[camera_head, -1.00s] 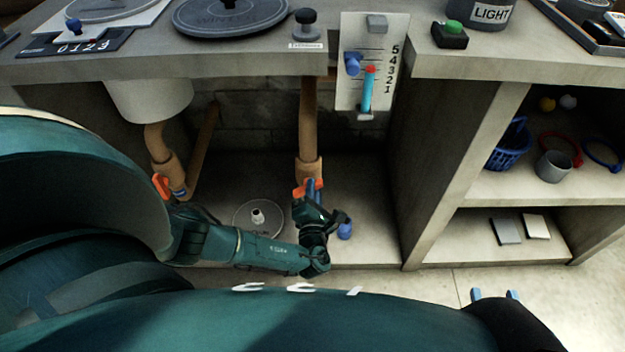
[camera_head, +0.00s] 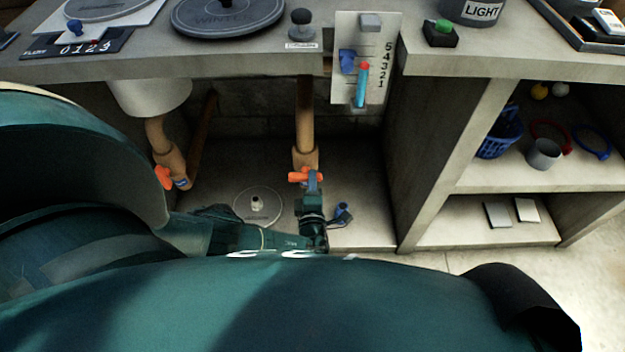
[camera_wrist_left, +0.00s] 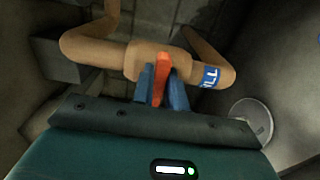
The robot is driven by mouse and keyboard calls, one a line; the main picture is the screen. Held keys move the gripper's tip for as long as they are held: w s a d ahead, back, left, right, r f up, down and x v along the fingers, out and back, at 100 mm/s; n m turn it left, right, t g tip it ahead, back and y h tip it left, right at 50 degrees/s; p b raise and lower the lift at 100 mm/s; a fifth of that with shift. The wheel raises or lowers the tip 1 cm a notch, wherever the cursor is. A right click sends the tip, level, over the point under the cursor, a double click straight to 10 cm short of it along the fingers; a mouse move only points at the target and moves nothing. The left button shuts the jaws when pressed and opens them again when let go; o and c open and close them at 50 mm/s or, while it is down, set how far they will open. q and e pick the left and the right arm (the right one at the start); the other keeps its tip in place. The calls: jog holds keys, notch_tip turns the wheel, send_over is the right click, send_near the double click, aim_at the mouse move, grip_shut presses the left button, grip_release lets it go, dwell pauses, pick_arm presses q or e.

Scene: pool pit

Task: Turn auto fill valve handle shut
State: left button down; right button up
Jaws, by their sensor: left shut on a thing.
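The orange valve handle (camera_head: 298,177) sits at the lower end of the tan vertical pipe (camera_head: 305,115), under the counter in the head view. It lies roughly crosswise to the pipe there.
A second orange handle (camera_head: 163,177) is on the left pipe. A round drain cover (camera_head: 258,206) lies on the floor left of my gripper, and a small blue object (camera_head: 342,212) right of it. The concrete partition (camera_head: 435,160) bounds the space on the right.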

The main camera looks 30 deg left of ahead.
pick_arm(q)
jog(key=shift+s+a+f, duration=0.15)
jog(key=shift+s+a, duration=0.1)
jog(key=shift+a, duration=0.15)
jog(key=c, duration=1.7)
grip_release()
jog(key=o, duration=0.3)
jog(key=shift+d, duration=0.1)
jog(key=shift+w+d, duration=0.1)
